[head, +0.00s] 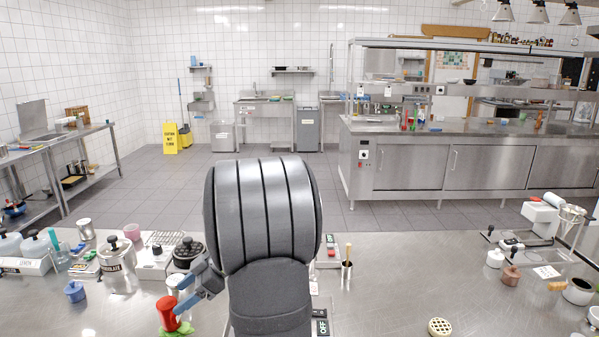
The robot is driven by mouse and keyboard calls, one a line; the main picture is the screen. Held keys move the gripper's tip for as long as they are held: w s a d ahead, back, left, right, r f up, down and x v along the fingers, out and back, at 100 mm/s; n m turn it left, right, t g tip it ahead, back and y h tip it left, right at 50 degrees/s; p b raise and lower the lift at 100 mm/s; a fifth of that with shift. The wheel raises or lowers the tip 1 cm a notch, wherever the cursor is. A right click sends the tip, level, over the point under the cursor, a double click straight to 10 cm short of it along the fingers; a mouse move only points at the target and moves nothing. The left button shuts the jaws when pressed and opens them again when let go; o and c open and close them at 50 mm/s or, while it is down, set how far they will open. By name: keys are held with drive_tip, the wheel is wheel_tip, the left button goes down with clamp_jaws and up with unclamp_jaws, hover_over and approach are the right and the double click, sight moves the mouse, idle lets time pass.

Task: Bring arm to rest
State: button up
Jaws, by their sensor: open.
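My arm fills the middle of the head view, rising from the front of the steel counter (390,290). My gripper (181,293) reaches out to the left of the arm, low over the counter, with its blue-grey fingers parted. A red cup (167,314) stands just left of and below the fingertips, on a green cloth (180,331). The fingers are close to the cup, but I cannot tell whether they touch it. A whitish container behind the fingers is partly hidden. My arm hides the counter's middle.
A steel canister (116,262), a black-topped jar (188,252) and a blue cup (74,292) crowd the counter's left. A steel holder with a wooden handle (347,267) stands right of my arm. A round yellowish grid (440,327) lies front right; counter between is clear.

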sight(160, 303)
drive_tip(key=x, duration=0.8)
drive_tip(key=shift+r, duration=0.1)
wheel_tip(160, 303, up, 4)
drive_tip(key=shift+f, duration=0.1)
drive_tip(key=s+a+r+v, duration=0.1)
drive_tip(key=s+r+v, duration=0.1)
drive_tip(key=v, duration=1.4)
drive_tip(key=w+a+f+m+t+h, duration=0.2)
drive_tip(key=w+a+m+t+h, duration=0.1)
drive_tip(key=w+a+m+t, duration=0.7)
drive_tip(key=shift+w+f+m, duration=0.35)
drive_tip(key=shift+w+m, duration=0.85)
drive_tip(key=shift+w, duration=0.65)
drive_tip(key=shift+a, duration=0.1)
drive_tip(key=shift+f, duration=0.1)
